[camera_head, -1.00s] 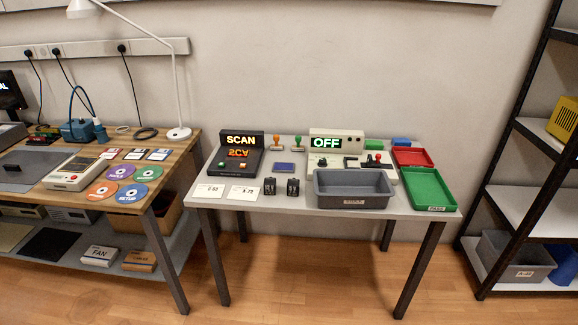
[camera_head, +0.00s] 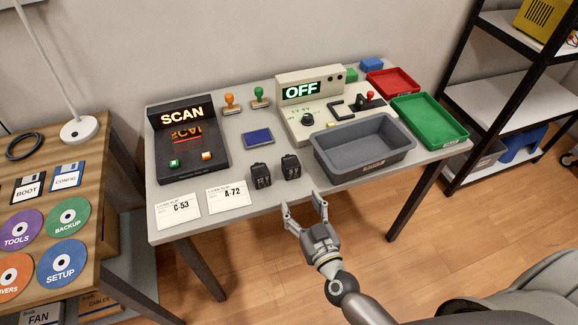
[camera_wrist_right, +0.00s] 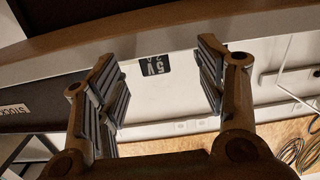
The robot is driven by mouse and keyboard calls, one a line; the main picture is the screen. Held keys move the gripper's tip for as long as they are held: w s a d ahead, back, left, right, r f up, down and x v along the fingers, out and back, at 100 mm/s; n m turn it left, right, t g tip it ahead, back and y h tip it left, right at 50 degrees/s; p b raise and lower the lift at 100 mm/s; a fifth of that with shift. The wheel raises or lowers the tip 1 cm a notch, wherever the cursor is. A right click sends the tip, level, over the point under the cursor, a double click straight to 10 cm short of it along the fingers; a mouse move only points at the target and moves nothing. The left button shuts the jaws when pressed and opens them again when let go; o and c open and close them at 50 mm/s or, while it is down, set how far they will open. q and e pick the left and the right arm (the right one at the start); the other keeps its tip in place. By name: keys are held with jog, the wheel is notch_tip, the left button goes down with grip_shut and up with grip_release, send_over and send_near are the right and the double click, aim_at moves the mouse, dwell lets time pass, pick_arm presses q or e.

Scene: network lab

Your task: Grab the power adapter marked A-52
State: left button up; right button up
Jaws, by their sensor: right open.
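Two black power adapters stand side by side near the table's front edge: a left one (camera_head: 260,175) and a right one (camera_head: 291,167). The left one seems to read 12 V; I cannot make out an A-52 marking on either. My right gripper (camera_head: 303,205) is open and empty, in front of the table's edge, just short of the right adapter and apart from it. In the right wrist view a small black piece with white lettering (camera_wrist_right: 156,65), perhaps an adapter, shows between the open fingers, farther off. My left gripper is out of view.
A grey bin (camera_head: 335,172) stands close right of the adapters. Two paper slips, C-53 (camera_head: 178,210) and A-72 (camera_head: 229,196), lie to their left. Behind are a scanner (camera_head: 190,172), a blue pad (camera_head: 258,138) and a device showing OFF (camera_head: 300,125).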

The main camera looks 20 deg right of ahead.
aim_at(294, 168)
jog(key=shift+m+t+h, duration=0.3)
jog(key=shift+t, duration=0.1)
jog(key=w+r, duration=0.2)
jog(key=w, duration=0.1)
jog(key=w+r, duration=0.1)
jog(key=shift+w+d+r, duration=0.25)
jog(key=shift+w+r, duration=0.15)
jog(key=shift+w, duration=0.8)
jog(key=w, duration=0.4)
jog(key=shift+w+d, duration=0.15)
jog(key=shift+w, duration=0.1)
jog(key=shift+c, duration=0.6)
jog(key=c, duration=1.1)
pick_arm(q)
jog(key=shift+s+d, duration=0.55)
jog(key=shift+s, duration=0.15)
pick_arm(e)
jog(key=shift+r, duration=0.15)
